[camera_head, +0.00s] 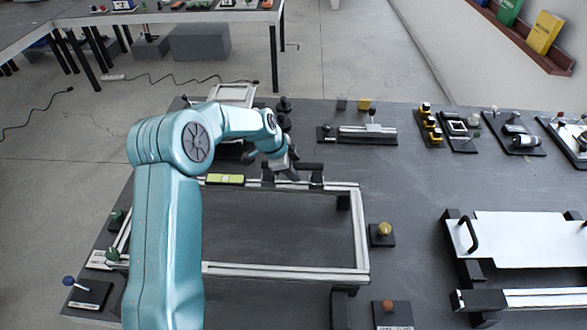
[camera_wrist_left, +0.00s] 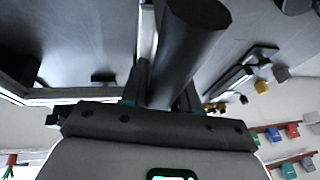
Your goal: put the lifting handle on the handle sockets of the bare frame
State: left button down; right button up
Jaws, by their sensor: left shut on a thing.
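The bare frame (camera_head: 290,272) is a light metal rectangle lying on the dark table in the head view. The lifting handle (camera_head: 308,166) is a black bar with dark posts at its ends, at the frame's far rail. My left gripper (camera_head: 287,170) is shut on the handle's bar. In the left wrist view the bar shows as a thick black cylinder (camera_wrist_left: 192,45) between the fingers. The handle sockets are hidden or cannot be told apart from the dark posts. Whether the posts sit in them or hover just above cannot be told. My right gripper is out of view.
A yellow-green level (camera_head: 225,179) lies by the far rail, left of the handle. A white panel with a black handle (camera_head: 520,240) lies farther right.

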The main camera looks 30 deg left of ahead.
pick_arm(q)
jog(key=c, duration=1.3)
grip_release()
jog(key=shift+s+d, duration=0.1)
jog(key=o, duration=0.5)
jog(key=shift+c, duration=0.2)
jog(key=shift+r, duration=0.2)
jog(key=shift+a+r, duration=0.2)
jog(key=shift+r, duration=0.1)
jog(key=b+v, duration=0.2)
jog(key=v, duration=0.9)
jog(key=shift+s, duration=0.2)
